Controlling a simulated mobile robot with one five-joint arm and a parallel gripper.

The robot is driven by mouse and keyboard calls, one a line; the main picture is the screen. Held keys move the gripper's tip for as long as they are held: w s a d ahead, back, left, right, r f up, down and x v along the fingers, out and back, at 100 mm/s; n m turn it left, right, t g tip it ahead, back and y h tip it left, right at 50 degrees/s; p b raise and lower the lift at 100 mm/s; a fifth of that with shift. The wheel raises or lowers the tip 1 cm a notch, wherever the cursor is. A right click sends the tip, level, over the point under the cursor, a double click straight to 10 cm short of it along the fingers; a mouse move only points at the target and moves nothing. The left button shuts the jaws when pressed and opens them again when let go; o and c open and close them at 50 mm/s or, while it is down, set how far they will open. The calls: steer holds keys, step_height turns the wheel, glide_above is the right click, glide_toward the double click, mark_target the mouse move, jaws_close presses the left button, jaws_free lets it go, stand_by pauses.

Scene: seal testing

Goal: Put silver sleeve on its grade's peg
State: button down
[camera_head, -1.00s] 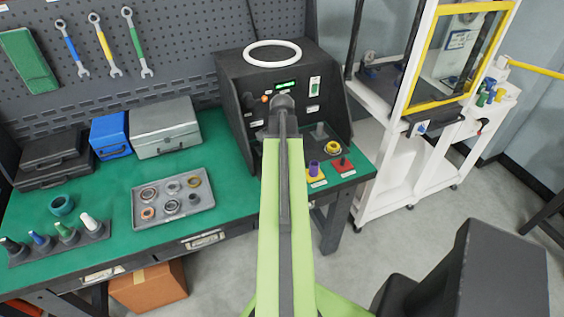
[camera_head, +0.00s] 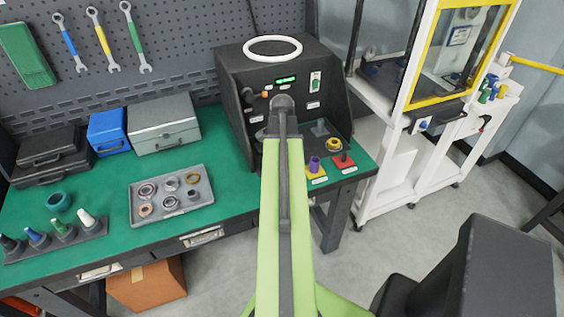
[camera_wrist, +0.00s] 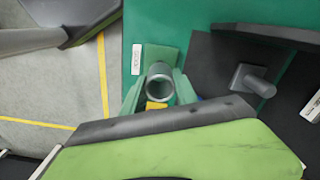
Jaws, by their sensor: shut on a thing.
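The silver sleeve (camera_wrist: 158,94) is a short grey tube, held between the two green fingers of my gripper (camera_wrist: 160,86) in the wrist view. The gripper is shut on it, with the open round end of the sleeve facing the camera. A green plate (camera_wrist: 168,60) with a white label beside it lies beyond the sleeve; I cannot tell the height between them or whether a peg is under the sleeve. In the head view my arm hides the gripper and sleeve.
A grey peg (camera_wrist: 254,80) stands on a dark surface at the right of the wrist view. The black test box (camera_head: 244,80) rises behind the plates. A yellow ring piece (camera_head: 333,145) is nearby. A tray (camera_head: 205,205) of rings lies left on the green bench.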

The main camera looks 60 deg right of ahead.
steer(key=shift+f, duration=0.15)
steer(key=shift+f+b, duration=0.9)
steer(key=shift+b, duration=0.15)
steer(key=shift+f, duration=0.15)
steer(key=c, duration=0.9)
jaws_free()
step_height(320, 180, up, 5)
steer(key=p, duration=0.5)
